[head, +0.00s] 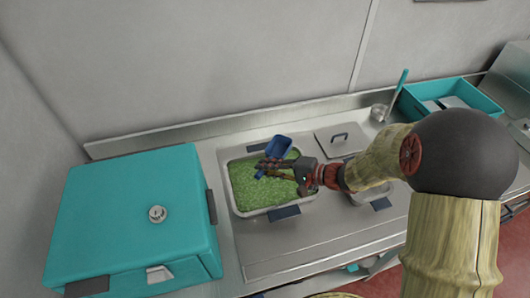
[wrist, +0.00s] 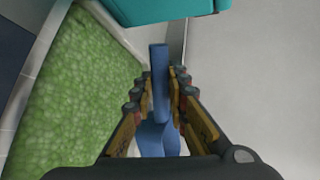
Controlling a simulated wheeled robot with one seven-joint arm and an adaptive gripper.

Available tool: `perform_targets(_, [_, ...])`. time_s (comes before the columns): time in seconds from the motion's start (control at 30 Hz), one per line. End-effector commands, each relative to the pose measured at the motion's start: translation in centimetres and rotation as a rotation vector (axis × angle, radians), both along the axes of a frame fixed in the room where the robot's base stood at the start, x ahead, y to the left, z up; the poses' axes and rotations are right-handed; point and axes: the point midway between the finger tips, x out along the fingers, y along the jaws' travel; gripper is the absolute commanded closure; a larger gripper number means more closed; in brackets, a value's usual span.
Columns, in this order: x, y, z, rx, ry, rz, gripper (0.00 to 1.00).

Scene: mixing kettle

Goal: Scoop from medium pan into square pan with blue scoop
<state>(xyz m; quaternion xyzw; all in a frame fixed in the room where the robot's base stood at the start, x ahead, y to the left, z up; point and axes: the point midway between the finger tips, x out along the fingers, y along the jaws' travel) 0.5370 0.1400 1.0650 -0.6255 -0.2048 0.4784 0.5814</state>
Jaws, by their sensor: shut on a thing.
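The blue scoop (head: 279,146) is held in my gripper (head: 268,170), its head above the back part of a pan. Its blue handle (wrist: 160,85) lies between the two fingers of my gripper (wrist: 166,82) in the wrist view. A pan (head: 235,163) full of green granular food sits in the counter below; the food fills the left of the wrist view (wrist: 75,90). Whether the scoop holds any food cannot be told. A smaller pan (head: 383,202) at the right is mostly hidden by my arm. I cannot tell which is the square pan.
A large teal box (head: 130,215) with a dial stands at the left. A grey lid (head: 338,139) with a handle lies right of the green pan. A teal bin (head: 450,92) and a ladle in a metal cup (head: 379,112) are at the back right. A wall (head: 220,60) runs behind.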

Motion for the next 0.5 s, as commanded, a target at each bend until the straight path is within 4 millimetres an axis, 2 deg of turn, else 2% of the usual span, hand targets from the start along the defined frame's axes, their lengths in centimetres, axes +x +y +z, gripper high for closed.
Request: perform_targets(0.5, [0.90,-0.61,-0.40,0.094,0.150,-0.001,1.00])
